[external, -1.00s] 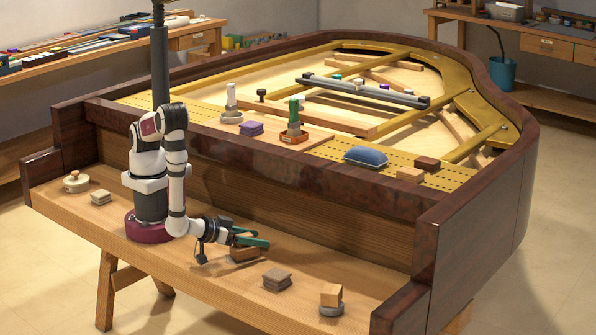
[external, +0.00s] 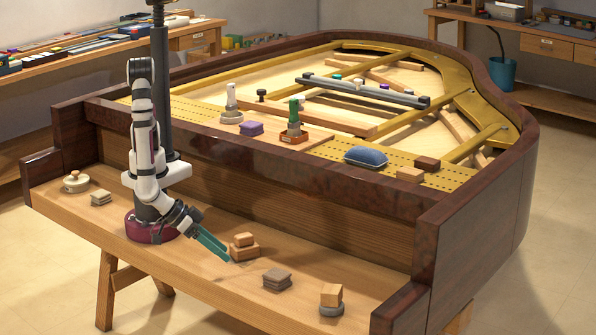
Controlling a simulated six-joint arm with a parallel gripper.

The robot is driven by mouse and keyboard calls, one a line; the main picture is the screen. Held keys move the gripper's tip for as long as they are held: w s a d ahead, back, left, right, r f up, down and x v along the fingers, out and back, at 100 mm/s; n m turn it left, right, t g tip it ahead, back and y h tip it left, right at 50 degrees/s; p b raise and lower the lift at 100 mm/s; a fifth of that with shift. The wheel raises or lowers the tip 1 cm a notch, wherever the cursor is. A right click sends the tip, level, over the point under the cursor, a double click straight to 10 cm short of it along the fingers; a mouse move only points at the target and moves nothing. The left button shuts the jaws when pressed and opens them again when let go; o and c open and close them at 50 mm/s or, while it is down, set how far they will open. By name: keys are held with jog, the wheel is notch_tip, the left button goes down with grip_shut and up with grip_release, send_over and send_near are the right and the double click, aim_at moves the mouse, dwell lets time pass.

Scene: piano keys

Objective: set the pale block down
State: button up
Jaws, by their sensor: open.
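A small pale wooden block (external: 243,239) rests on top of a wider brown wooden block (external: 246,252) on the front ledge. My gripper (external: 226,253) is just left of this stack, with its teal fingers pointing down and to the right. It is open and looks empty; the fingers appear apart from the small block. Another light wooden block (external: 331,293) sits on a grey round disc (external: 331,309) farther right on the ledge. I cannot tell from the picture alone which of these two the task calls pale.
A stack of grey-brown pads (external: 277,279) lies between the two block stacks. At the ledge's left are a round lidded pot (external: 75,182) and another small stack (external: 100,197). The piano's dark rim (external: 330,178) rises behind the ledge.

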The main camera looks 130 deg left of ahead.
jog(key=d+r+m+h, duration=0.7)
jog(key=r+h, duration=0.2)
jog(key=s+a+r+m+g+y, duration=0.2)
jog(key=s+a+r+m+g, duration=0.1)
jog(key=s+a, duration=0.6)
jog(key=s+a+r+m+g+y, duration=0.2)
jog(key=s+a+m, duration=0.4)
jog(key=s+a, duration=0.3)
jog(key=s+r+g, duration=0.1)
jog(key=s+g, duration=0.1)
jog(key=s, duration=0.1)
jog(key=shift+r+y, duration=0.3)
jog(key=shift+s, duration=0.1)
